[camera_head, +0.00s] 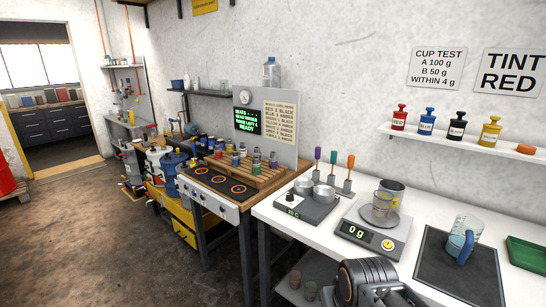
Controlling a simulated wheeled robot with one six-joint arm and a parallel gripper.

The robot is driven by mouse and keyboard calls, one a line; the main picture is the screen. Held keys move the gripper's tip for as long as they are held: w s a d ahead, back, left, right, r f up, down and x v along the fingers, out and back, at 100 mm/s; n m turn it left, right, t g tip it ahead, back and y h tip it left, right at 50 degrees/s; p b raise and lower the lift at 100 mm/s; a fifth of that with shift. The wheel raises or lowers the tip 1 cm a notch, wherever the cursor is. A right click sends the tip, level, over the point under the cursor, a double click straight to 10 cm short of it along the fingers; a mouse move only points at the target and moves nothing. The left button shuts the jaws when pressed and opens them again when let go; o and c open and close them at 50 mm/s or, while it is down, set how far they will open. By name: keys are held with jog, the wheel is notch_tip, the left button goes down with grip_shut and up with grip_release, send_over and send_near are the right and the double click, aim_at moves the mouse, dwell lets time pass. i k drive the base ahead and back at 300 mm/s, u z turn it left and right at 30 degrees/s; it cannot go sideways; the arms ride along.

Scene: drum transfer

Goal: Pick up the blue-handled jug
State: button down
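The blue-handled jug (463,239) is a clear jug with a thick blue handle on its near side. It stands upright on a dark square mat (448,270) at the right of the white bench. My gripper (392,294) shows only in part at the bottom edge, as dark ridged and grey metal parts. It is in front of and left of the jug, apart from it. Its fingertips are not clear, so I cannot tell whether it is open or shut.
A green tray (527,254) is right of the mat. A hotplate (305,205) with small pots stands farther left. A wall shelf (465,138) holds coloured bottles above the bench.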

aim_at(465, 233)
jog(key=z, duration=0.1)
jog(key=k, duration=0.15)
jog(key=z, duration=1.35)
